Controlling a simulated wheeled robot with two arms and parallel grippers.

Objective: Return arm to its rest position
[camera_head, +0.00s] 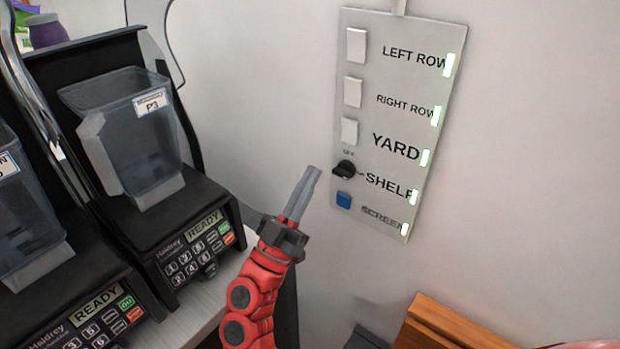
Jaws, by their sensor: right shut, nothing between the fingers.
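My right gripper (303,194) is at the end of a red arm that rises from the bottom middle. Its grey fingers are together, with nothing between them, and point up toward a wall panel. The grey panel (385,100) hangs on the wall, with white switches, a black knob (344,169), a blue button (343,199) and lit green marks. Its labels read LEFT ROW, RIGHT ROW, YARD and SHELF. The fingertips are just left of and below the knob in the picture; I see a gap between them. My left gripper is not in view.
Two black machines with clear containers stand at the left; the nearer-to-wall one (205,240) shows READY on its keypad. A light counter edge (205,308) runs beneath them. A brown wooden piece (440,325) is at the bottom right. The wall right of the panel is bare.

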